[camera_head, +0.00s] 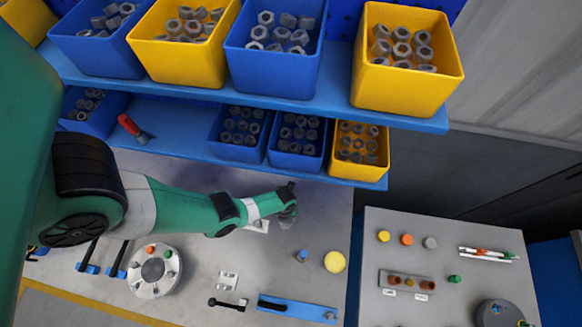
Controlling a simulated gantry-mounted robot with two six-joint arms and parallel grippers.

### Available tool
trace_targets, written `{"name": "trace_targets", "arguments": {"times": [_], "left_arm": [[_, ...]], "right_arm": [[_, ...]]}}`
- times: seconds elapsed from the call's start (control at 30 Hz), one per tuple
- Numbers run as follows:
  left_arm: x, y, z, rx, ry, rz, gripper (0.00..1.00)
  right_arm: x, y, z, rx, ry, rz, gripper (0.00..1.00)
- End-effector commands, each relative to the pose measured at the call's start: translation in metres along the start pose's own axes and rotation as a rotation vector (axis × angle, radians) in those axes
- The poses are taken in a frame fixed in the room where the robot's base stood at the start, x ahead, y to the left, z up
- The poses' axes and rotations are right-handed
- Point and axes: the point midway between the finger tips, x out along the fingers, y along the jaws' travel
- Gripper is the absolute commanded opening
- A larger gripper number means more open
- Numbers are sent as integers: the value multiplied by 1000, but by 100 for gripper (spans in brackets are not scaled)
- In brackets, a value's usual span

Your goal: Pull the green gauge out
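A round pale flanged shell (140,286) lies on the grey worktop at the lower left. Small orange and green pieces stand on its rim, and one green piece (168,254) is at its upper right. I cannot tell for sure which green piece is the gauge. Another small green piece (454,278) stands on the right-hand table. My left gripper (290,204) is at the end of the green arm, over the back of the worktop, well to the right of and behind the shell. Its fingers are too small and turned away to read. My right gripper is not in view.
A blue shelf (180,150) with yellow and blue bins of nuts stands behind the arm. A yellow disc (334,262), a small blue piece (301,256) and a blue bar (297,309) lie on the worktop. A grey side table (400,235) holds several small parts.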

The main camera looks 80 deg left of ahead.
Motion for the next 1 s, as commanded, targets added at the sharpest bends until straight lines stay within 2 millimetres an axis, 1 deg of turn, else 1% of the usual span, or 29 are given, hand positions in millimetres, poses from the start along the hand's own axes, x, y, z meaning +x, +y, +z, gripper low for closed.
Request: {"name": "trace_targets", "arguments": {"times": [0.03, 0.1, 0.4, 0.47, 0.5, 0.57, 0.7, 0.8, 1.0], "left_arm": [[10, 0, 0, -1, -1, -1, 68], [13, 0, 0, -2, -1, -1, 68], [12, 0, 0, -2, 0, -1, 68], [12, 0, 0, -2, 0, -1, 58], [12, 0, 0, -2, 0, -1, 51], [12, 0, 0, -2, 0, -1, 40], [12, 0, 0, -1, 0, 0, 15], [12, 0, 0, -1, 0, 0, 0], [12, 0, 0, -1, 0, -1, 0]], "right_arm": [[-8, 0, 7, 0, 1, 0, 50], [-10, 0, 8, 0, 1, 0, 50], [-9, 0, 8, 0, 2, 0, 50], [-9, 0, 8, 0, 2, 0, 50], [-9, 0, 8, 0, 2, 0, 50], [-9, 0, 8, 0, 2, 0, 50], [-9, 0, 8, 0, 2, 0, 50], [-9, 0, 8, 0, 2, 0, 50], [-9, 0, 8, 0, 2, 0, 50]]}}
